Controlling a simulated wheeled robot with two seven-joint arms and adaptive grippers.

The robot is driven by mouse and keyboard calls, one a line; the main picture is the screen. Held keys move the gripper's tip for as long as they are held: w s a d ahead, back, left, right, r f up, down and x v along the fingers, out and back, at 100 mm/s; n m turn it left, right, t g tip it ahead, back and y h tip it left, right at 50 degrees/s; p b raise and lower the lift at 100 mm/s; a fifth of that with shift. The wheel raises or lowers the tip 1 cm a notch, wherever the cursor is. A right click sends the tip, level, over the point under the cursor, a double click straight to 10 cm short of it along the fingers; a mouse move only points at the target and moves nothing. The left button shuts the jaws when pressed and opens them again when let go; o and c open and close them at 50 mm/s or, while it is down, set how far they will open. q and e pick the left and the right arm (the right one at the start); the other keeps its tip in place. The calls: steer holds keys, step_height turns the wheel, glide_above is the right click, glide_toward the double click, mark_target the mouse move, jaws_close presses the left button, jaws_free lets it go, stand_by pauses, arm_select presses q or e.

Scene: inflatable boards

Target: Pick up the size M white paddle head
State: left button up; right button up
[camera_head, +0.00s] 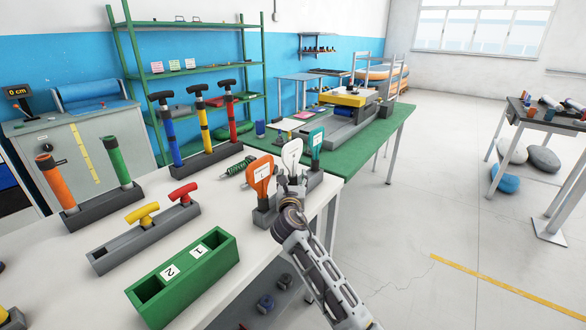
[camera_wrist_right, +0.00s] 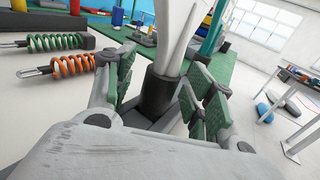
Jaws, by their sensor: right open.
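The white paddle head (camera_head: 291,154) stands upright in a dark grey holder (camera_head: 264,217), between an orange paddle head marked L (camera_head: 260,176) and a teal one (camera_head: 315,142). My right gripper (camera_head: 291,184) is at the lower part of the white paddle head and hides its base. In the right wrist view the white paddle head's stem (camera_wrist_right: 176,38) rises from a dark socket (camera_wrist_right: 158,93). The green-padded fingers of my right gripper (camera_wrist_right: 160,88) stand open on either side of it; contact cannot be told. My left gripper is not seen.
A green two-slot box (camera_head: 185,275) and a grey rack with yellow and red handles (camera_head: 145,240) stand on the white table. Pumps (camera_head: 200,120) stand behind. Coil springs (camera_wrist_right: 60,42) lie to the left in the wrist view. Open floor (camera_head: 430,210) lies to the right.

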mark_target(292, 158)
steer(key=shift+c, duration=0.4)
steer(key=c, duration=1.1)
steer(key=shift+r, duration=0.15)
steer(key=shift+r+p, duration=0.35)
steer(key=shift+r, duration=0.45)
step_height(292, 158, up, 6)
steer(key=shift+r+p, duration=0.15)
steer(key=shift+p, duration=0.9)
step_height(292, 158, up, 8)
steer(key=shift+r+p, duration=0.25)
steer(key=shift+p, duration=0.85)
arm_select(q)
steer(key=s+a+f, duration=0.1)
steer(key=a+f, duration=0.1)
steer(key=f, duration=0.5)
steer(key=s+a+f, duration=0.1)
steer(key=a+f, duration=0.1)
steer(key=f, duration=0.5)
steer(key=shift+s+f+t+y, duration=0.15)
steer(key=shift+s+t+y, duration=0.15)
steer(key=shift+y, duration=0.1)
arm_select(e)
steer(key=shift+r, duration=0.7)
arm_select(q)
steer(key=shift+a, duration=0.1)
